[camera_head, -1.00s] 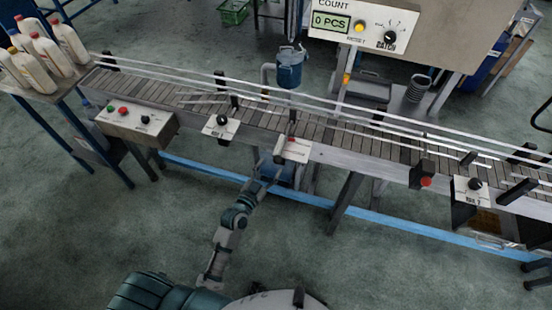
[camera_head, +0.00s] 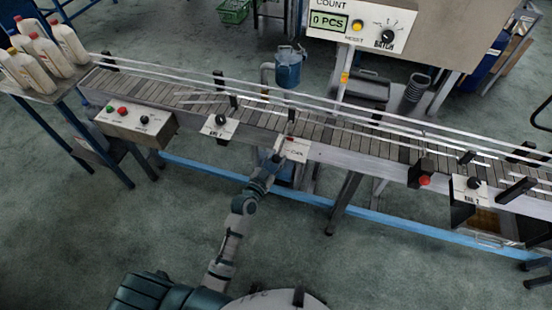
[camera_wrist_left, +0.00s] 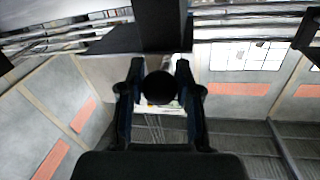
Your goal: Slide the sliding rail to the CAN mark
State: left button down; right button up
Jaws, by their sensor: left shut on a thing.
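The conveyor (camera_head: 345,149) runs across the head view with long metal guide rails (camera_head: 330,115) along it. A white marked plate (camera_head: 295,151) with a small red patch is on its near side; its print is too small to read surely. My left gripper (camera_head: 277,158) is at the plate's left edge and partly covers it. In the left wrist view, the fingers of my left gripper (camera_wrist_left: 160,85) are closed around a round black knob (camera_wrist_left: 161,88). The knob is hidden in the head view. My right gripper is not in view.
White plates with black knobs, rail 1 (camera_head: 220,127) and rail 2 (camera_head: 472,191), sit left and right along the conveyor. A button box (camera_head: 135,120) is further left. Several bottles (camera_head: 33,65) stand on a table at far left. A counter panel (camera_head: 400,30) hangs behind.

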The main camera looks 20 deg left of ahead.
pick_arm(q)
jog(key=shift+s, duration=0.45)
jog(key=v, duration=0.1)
jog(key=p+v, duration=0.1)
jog(key=v, duration=0.1)
jog(key=shift+s+d+r+p, duration=0.1)
jog(key=shift+s+d+p, duration=0.15)
jog(key=shift+s+p, duration=0.1)
jog(key=shift+s, duration=0.15)
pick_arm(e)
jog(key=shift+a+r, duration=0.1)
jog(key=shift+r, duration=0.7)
pick_arm(q)
jog(key=c, duration=1)
grip_release()
jog(key=shift+w, duration=0.2)
jog(key=shift+o, duration=1.1)
jog(key=shift+d, duration=0.1)
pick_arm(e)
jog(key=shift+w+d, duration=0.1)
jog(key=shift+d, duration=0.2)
